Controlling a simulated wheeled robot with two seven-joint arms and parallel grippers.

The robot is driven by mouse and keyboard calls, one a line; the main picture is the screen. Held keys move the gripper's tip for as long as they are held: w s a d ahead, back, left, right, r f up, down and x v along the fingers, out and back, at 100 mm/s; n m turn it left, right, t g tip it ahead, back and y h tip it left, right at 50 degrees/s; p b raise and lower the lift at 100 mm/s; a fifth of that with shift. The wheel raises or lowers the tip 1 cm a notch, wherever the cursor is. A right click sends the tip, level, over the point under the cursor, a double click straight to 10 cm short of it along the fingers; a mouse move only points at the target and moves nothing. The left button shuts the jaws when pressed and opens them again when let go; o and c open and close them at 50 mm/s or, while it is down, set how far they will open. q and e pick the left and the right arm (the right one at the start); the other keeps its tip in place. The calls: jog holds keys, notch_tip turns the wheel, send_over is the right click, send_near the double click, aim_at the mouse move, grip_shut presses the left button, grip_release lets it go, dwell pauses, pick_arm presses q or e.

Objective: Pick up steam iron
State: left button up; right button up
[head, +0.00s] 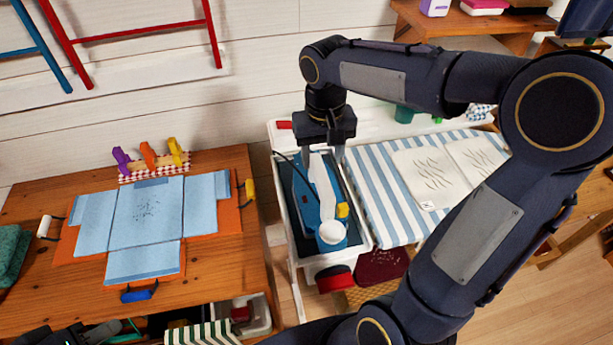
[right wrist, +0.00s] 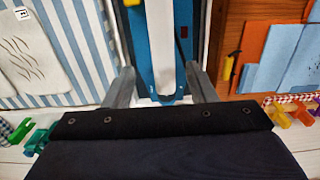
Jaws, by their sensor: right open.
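The steam iron (head: 305,200), blue with a long white handle, lies in a dark-lined white tray (head: 364,235) in the middle of the head view. It also shows in the right wrist view (right wrist: 162,45), with the white handle running away from me. My right gripper (head: 322,158) is open and points down over the far end of the iron. Its two fingers stand either side of the iron's near end in the right wrist view (right wrist: 163,88); I cannot tell whether they touch it.
A wooden table (head: 25,210) on the left holds a blue and orange folded cloth item (head: 150,215) and several coloured clips. A blue-striped board (head: 385,200) with light cloths lies right of the tray. A red and black object (head: 335,279) is below the tray.

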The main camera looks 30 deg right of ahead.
aim_at(319, 178)
jog(key=f, duration=0.7)
jog(key=shift+a+f+p, duration=0.25)
jog(key=shift+f+p, duration=0.05)
jog(key=shift+f, duration=0.05)
grip_shut()
jog(key=shift+r, duration=0.15)
dwell(0.9)
